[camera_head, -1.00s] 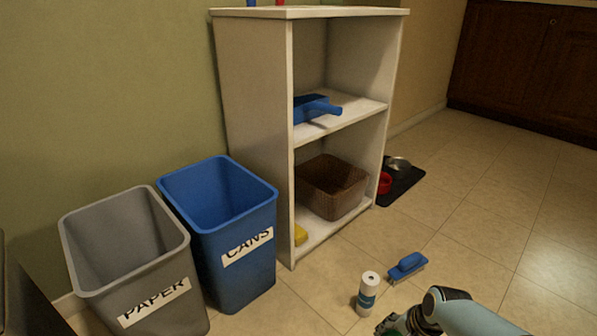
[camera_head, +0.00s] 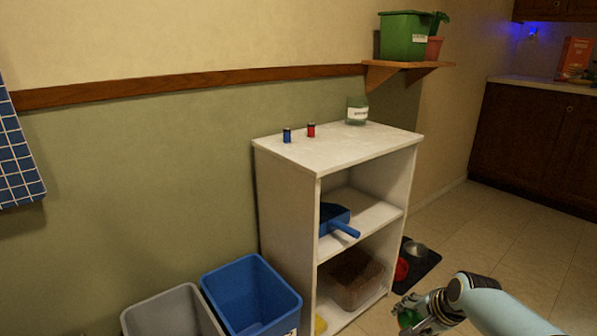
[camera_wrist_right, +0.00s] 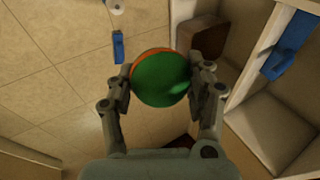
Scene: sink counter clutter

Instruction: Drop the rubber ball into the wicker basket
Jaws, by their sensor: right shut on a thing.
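The rubber ball (camera_wrist_right: 160,78) is green with an orange band and sits between the fingers of my right gripper (camera_wrist_right: 161,82), which is shut on it. The brown wicker basket (camera_head: 352,280) stands on the lower shelf of the white unit, left of and beyond the gripper. A brown shape that looks like the basket (camera_wrist_right: 200,36) shows beyond the ball in the wrist view. My left gripper is not in view.
The white shelf unit (camera_head: 287,215) has a blue dustpan (camera_head: 337,220) on its middle shelf, above the basket. A blue bin (camera_head: 252,294) and a grey bin (camera_head: 172,315) stand left of it. A dark mat (camera_head: 425,258) with bowls lies to its right. A blue brush (camera_wrist_right: 118,46) is on the floor.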

